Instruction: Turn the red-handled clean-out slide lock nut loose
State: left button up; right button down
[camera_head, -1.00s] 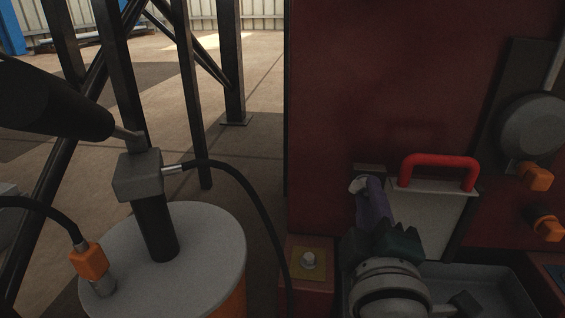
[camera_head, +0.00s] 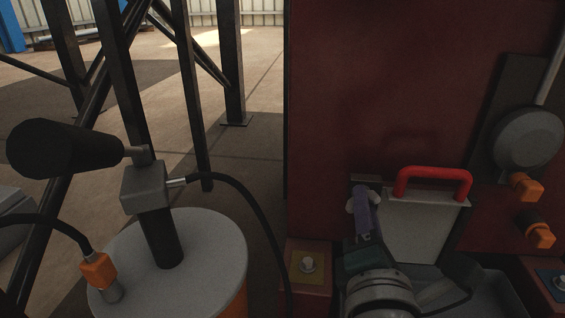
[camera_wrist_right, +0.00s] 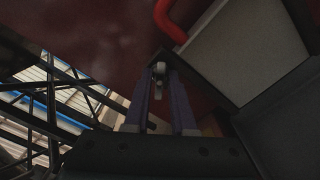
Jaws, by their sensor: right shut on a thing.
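The clean-out slide is a pale grey plate (camera_head: 424,228) with a red handle (camera_head: 433,172) on its top edge, against the dark red machine wall. The lock nut (camera_head: 351,206) is a small light grey part left of the plate, mostly covered by my right gripper (camera_head: 363,205). The gripper's purple fingers are shut on it. In the right wrist view the nut (camera_wrist_right: 159,71) shows between the tips of the two purple fingers (camera_wrist_right: 159,90); the red handle (camera_wrist_right: 170,20) is at the top. My left gripper is not in view.
A grey tray (camera_head: 490,290) lies below the slide. A round grey housing (camera_head: 528,138) and orange fittings (camera_head: 538,236) are at the right. At the left stand a drum with a grey lid (camera_head: 205,250), a hose and a black cylindrical handle (camera_head: 65,147).

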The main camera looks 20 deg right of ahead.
jog(key=shift+n+p, duration=0.4)
jog(key=shift+n, duration=1.2)
jog(key=c, duration=0.9)
grip_release()
jog(key=p+v, duration=0.3)
jog(key=v, duration=0.7)
